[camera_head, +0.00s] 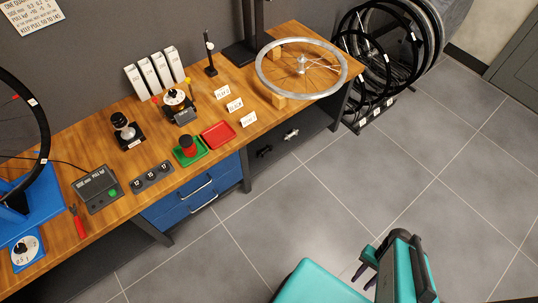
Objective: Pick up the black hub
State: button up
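A small black hub (264,152) lies on the low shelf under the workbench, near the blue drawers. A silver-looking hub (291,134) lies to its right on the same shelf. My gripper (363,281) is at the bottom of the picture, over the floor and well away from the shelf. Its two dark fingers point down with a gap between them, and nothing shows in them. Part of the gripper is hidden by my teal arm.
The wooden workbench (232,139) carries a spoked wheel (262,78), a green tray (203,151), a red tray (218,135) and a grey control box (97,190). Blue drawers (195,190) sit left of the hubs. Wheels (390,60) stand at the right. The tiled floor (330,195) is clear.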

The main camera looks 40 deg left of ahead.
aim_at(268, 147)
jog(key=z, duration=1.5)
jog(key=k, duration=0.15)
jog(key=u, duration=4.5)
jog(key=i, duration=0.55)
jog(key=u, duration=0.15)
